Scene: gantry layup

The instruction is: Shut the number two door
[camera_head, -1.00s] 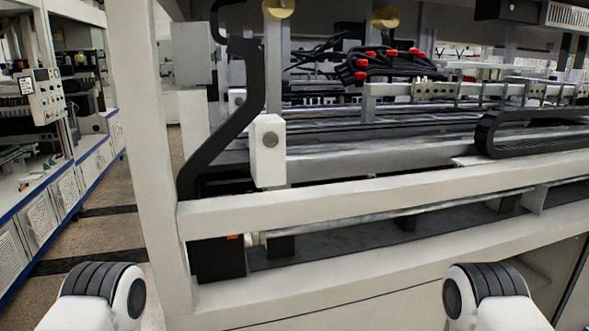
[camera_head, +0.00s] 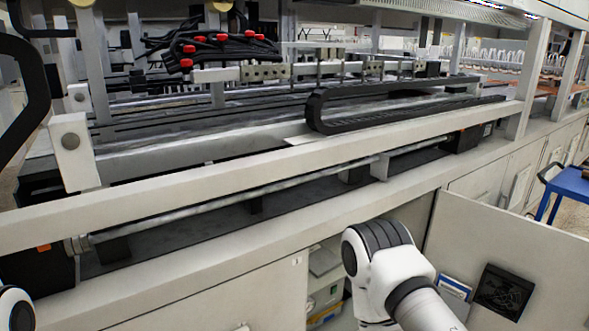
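An open white cabinet door (camera_head: 478,232) stands out from the machine's lower front at the right, its inner face toward me. A black holder (camera_head: 503,290) and a blue-and-white item (camera_head: 454,288) are on that inner face. I see no number on this door. The cabinet opening (camera_head: 328,278) shows left of it, with boxes inside, partly hidden by my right arm. A closed white front panel (camera_head: 215,300) lies to the left, with a small unreadable label (camera_head: 297,261) at its upper right corner. Neither gripper is in view; only parts of my arms show.
The long white machine frame (camera_head: 250,175) crosses the view above the cabinets, with a black cable chain (camera_head: 400,108) on it. Further closed doors (camera_head: 520,172) run along the right. A blue cart (camera_head: 572,186) stands beyond the open door.

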